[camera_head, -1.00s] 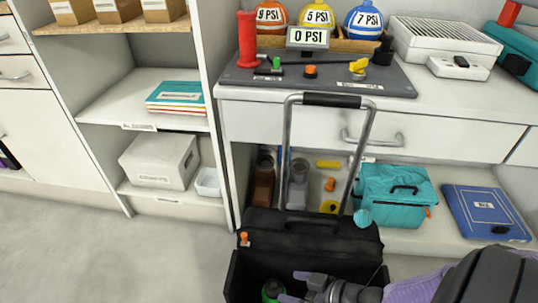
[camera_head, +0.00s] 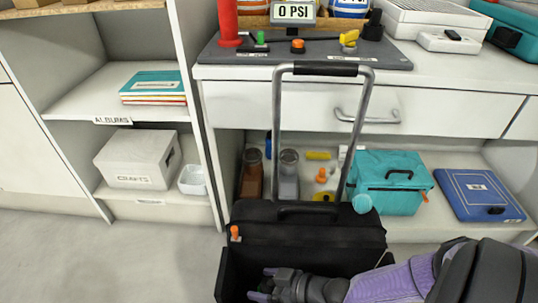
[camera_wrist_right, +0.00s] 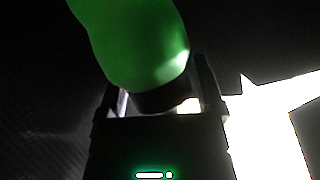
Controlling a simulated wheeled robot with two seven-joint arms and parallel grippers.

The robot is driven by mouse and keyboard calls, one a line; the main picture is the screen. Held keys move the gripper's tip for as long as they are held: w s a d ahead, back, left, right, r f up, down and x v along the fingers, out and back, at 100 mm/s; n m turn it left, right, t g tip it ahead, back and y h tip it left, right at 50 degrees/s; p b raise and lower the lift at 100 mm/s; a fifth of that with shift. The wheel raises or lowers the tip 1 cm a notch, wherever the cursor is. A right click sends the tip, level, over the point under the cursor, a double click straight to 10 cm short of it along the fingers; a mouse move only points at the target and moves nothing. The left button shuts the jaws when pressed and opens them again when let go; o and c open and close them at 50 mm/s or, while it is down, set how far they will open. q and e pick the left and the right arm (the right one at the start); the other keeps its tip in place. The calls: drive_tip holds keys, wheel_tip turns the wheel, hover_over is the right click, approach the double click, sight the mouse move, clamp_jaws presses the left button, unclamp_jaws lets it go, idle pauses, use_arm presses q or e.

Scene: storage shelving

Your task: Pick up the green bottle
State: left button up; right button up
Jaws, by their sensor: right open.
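The green bottle (camera_wrist_right: 135,45) fills the top middle of the right wrist view. Its rounded near end and a dark part below it lie in front of and partly between the fingers of my right gripper (camera_wrist_right: 163,98). In the head view my right gripper (camera_head: 264,284) is inside the open black rolling case (camera_head: 232,272), with its fingers apart. It is open and does not grip the bottle. The bottle does not show in the head view now. My left gripper is not in view.
The case's metal handle (camera_head: 277,110) stands up in front of the counter drawer (camera_head: 300,108). Black case walls surround the gripper. Behind, a teal bag (camera_head: 385,195) and a blue case (camera_head: 478,195) sit on the low shelf. The floor (camera_head: 100,260) at left is clear.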

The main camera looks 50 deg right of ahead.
drive_tip(key=shift+w, duration=0.15)
clamp_jaws()
idle(0.4)
